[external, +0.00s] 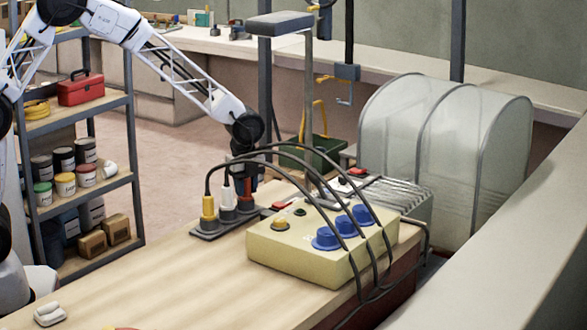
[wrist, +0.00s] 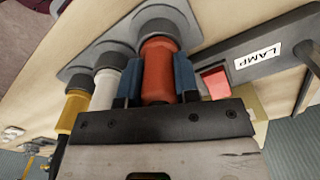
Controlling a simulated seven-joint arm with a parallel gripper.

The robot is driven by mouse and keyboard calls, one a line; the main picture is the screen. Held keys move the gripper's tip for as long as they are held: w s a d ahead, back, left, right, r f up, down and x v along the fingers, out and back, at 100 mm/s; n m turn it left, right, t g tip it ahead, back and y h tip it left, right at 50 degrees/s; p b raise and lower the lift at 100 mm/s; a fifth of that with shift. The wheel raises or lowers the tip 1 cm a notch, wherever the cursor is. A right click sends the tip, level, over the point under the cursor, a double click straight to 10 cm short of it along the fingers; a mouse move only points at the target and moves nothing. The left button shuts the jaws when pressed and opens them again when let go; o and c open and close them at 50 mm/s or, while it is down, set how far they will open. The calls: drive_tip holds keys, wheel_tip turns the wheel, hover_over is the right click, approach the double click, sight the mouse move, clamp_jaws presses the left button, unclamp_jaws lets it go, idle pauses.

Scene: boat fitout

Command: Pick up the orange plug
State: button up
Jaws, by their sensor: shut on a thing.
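The orange plug (wrist: 158,62) stands at the end of a dark grey socket strip (external: 205,234), beside a white plug (wrist: 107,90) and a yellow plug (wrist: 72,108). In the wrist view its far end meets a round grey socket (wrist: 160,22). My gripper (wrist: 159,78) is shut on the orange plug, with a blue finger pad on each side. In the external view my gripper (external: 244,180) comes down from above at the strip's far end, and the orange plug is mostly hidden there.
A red switch (wrist: 215,82) and a "LAMP" label (wrist: 257,63) are beside the orange plug. A cream box (external: 300,258) with blue knobs stands close on the right. Black cables (external: 335,215) arch over it from the plugs.

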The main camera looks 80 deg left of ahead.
drive_tip(key=shift+r, duration=0.15)
drive_tip(key=shift+r, duration=1.5)
drive_tip(key=shift+s+r, duration=0.15)
drive_tip(key=shift+s, duration=0.1)
drive_tip(key=s+d, duration=0.1)
drive_tip(key=s, duration=0.6)
drive_tip(key=s+d+r, duration=0.1)
drive_tip(key=s+d, duration=0.1)
drive_tip(key=s, duration=0.6)
drive_tip(key=shift+d+r, duration=0.2)
drive_tip(key=shift+d, duration=0.05)
